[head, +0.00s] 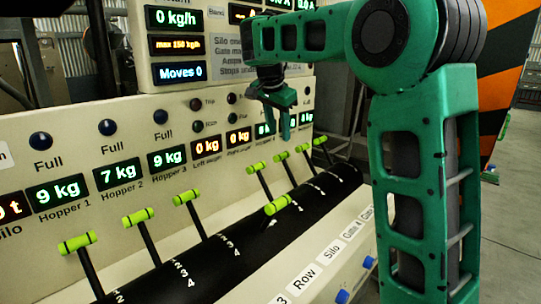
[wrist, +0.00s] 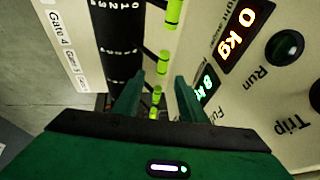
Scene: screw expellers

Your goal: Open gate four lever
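Several black levers with bright green cross handles rise from slots in a black rounded strip; in the head view the far ones include a lever (head: 302,148) and the farthest lever (head: 320,140). I cannot tell for sure which is gate four's. A "Gate 4" label (wrist: 58,30) shows in the wrist view. My gripper (head: 287,118) hangs above the far levers, in front of the panel. In the wrist view my gripper (wrist: 156,92) is open, with nothing held. Green handles (wrist: 163,62) appear between and beyond its fingers, apart from them.
The cream control panel (head: 120,115) with lit displays and buttons stands close behind the levers. One lever (head: 278,205) leans nearer the front than its neighbours. A front ledge (head: 290,285) bears labels and blue knobs. Open floor (head: 510,200) lies to the right.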

